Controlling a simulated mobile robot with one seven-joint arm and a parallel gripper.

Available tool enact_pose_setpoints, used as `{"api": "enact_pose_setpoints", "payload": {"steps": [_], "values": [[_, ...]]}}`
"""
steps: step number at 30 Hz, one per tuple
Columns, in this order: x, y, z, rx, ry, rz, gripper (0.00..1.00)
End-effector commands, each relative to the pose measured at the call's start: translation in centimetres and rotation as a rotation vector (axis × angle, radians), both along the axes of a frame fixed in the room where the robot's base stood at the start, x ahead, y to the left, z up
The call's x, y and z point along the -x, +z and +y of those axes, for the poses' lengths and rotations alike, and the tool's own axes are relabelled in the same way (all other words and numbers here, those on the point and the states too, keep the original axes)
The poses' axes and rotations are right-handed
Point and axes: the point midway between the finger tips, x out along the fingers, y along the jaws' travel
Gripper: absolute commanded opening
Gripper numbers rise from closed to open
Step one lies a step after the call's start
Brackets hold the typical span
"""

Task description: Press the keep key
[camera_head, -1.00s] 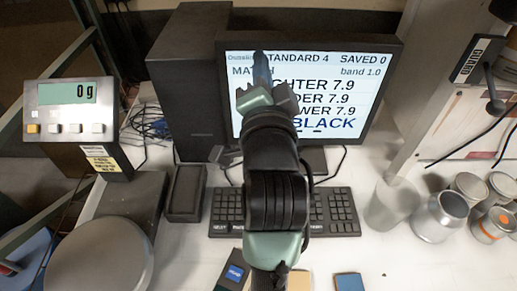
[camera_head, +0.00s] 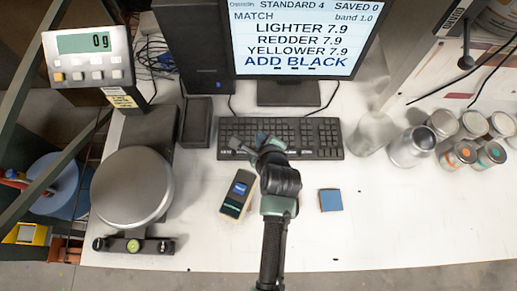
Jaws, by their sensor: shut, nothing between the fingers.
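The black keyboard (camera_head: 318,135) lies flat on the white bench in front of the monitor. The keep key cannot be told apart; the small labels along the keyboard's front edge are too small to read, and my gripper covers part of that edge. My gripper (camera_head: 260,139) is shut and empty, over the left-middle of the keyboard's front edge. Whether it touches a key cannot be told. The monitor (camera_head: 297,40) reads STANDARD 4, SAVED 0, MATCH, LIGHTER 7.9, REDDER 7.9, YELLOWER 7.9, ADD BLACK.
A scale with a round metal pan (camera_head: 132,187) stands left; its display (camera_head: 84,43) reads 0 g. A handheld device (camera_head: 238,193) and a blue square (camera_head: 330,200) lie near my arm. A translucent cup (camera_head: 372,135) and several metal cans (camera_head: 412,147) stand right.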

Motion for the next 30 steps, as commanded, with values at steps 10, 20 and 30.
{"api": "enact_pose_setpoints", "payload": {"steps": [10,20,30], "values": [[0.0,-2.1,0.0,0.001,0.001,-0.002,0.0],[0.0,-6.4,0.0,0.002,0.001,-0.001,0.0],[-0.1,-8.8,0.0,0.002,0.002,-0.003,0.0]]}}
